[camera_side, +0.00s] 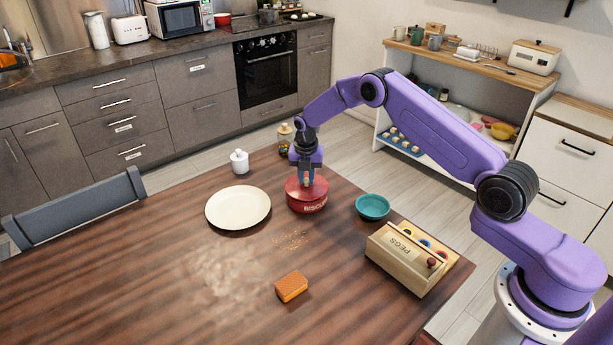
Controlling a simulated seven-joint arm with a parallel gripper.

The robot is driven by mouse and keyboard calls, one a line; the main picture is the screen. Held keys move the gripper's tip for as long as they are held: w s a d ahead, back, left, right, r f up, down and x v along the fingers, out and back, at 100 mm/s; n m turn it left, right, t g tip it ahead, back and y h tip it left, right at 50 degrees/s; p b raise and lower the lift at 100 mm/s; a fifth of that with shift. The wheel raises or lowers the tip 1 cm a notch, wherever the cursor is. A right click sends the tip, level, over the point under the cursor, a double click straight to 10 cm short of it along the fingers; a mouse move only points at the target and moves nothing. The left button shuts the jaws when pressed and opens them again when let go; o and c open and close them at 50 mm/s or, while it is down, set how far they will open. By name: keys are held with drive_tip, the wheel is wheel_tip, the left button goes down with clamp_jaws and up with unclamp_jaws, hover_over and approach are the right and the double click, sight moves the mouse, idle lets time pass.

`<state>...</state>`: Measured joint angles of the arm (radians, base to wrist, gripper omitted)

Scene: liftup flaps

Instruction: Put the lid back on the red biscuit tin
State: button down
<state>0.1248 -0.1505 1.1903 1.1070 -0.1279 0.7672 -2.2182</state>
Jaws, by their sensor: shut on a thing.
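The red biscuit tin (308,205) stands upright on the wooden table, with part of its white lettering showing at the front. Its red lid (293,186) is at the top of the tin, looking level and lined up with it. I cannot tell whether it is fully seated. My gripper (306,182) points down from above and is shut on the lid, at its middle. The fingers hide the part of the lid that they hold.
A cream plate (238,208) lies left of the tin, and a teal bowl (373,207) stands to its right. A white lidded pot (239,162) and a jar (285,137) stand behind. A PEGS box (405,262) and orange sponge (291,287) are nearer. The table's left front is clear.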

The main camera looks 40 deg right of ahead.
idle(0.3)
drive_tip(key=shift+c, duration=2.2)
unclamp_jaws()
drive_tip(key=shift+r, duration=0.1)
drive_tip(key=shift+r, duration=3.4)
clamp_jaws()
drive_tip(key=shift+f, duration=3.1)
